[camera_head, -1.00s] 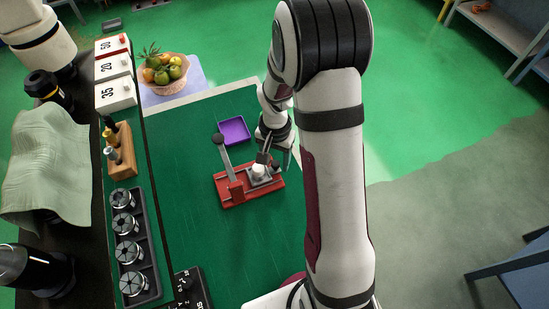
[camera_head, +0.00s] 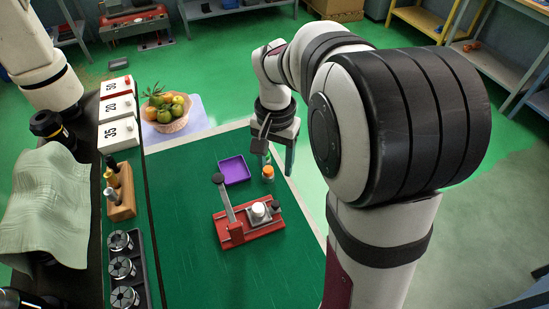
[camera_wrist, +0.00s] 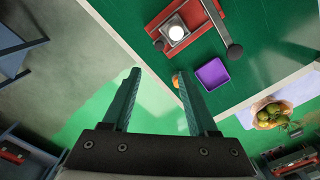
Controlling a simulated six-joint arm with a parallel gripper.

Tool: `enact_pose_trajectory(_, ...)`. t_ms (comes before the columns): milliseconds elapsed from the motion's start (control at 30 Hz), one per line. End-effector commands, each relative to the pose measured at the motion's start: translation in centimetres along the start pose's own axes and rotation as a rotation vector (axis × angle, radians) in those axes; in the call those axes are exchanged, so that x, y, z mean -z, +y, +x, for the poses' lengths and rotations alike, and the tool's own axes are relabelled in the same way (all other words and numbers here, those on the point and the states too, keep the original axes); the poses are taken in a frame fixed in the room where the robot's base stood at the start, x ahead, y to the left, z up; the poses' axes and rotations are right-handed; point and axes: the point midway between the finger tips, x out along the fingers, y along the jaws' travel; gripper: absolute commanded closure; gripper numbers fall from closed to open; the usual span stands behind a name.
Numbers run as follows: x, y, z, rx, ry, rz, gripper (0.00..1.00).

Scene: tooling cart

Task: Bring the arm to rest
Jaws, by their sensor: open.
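My gripper (camera_head: 277,158) is raised at the far right edge of the green work mat (camera_head: 190,195), fingers pointing down. Its two fingers stand apart with nothing between them, as the wrist view (camera_wrist: 158,76) also shows. Below it in the picture lies a red fixture (camera_head: 232,229) with a grey lever, holding a grey block with a white round top (camera_head: 259,209).
A fruit basket (camera_head: 168,122) stands beyond the mat. Numbered boxes (camera_head: 117,107), a wooden tool holder (camera_head: 121,194) and a rack of round black-and-silver parts (camera_head: 122,268) line the left. Open green floor lies right of the mat, with shelves farther off.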

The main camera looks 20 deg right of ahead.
Motion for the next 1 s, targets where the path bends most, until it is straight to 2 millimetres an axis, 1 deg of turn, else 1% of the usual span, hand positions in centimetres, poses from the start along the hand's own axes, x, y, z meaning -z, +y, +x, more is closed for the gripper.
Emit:
enact_pose_trajectory(367,0.0,0.0,-0.1,-0.001,-0.001,0.0,0.41)
enact_pose_trajectory(433,-0.5,0.1,-0.3,0.002,-0.002,-0.006,0.41)
enact_pose_trajectory(467,-1.3,0.3,-0.7,0.006,-0.005,-0.016,0.41)
enact_pose_trajectory(533,-5.0,1.3,-2.1,0.024,-0.017,-0.063,0.41)
enact_pose_trajectory(567,-7.1,2.0,-2.7,0.035,-0.027,-0.088,0.41)
enact_pose_trajectory(600,-10.1,3.1,-3.3,0.048,-0.041,-0.127,0.41)
enact_pose_trajectory(700,-16.5,5.8,-3.4,0.082,-0.074,-0.214,0.41)
enact_pose_trajectory(800,-20.6,7.8,-2.6,0.105,-0.101,-0.275,0.41)
enact_pose_trajectory(900,-22.2,8.7,-2.1,0.115,-0.111,-0.302,0.41)
enact_pose_trajectory(1000,-22.3,8.8,-2.0,0.115,-0.115,-0.304,0.41)
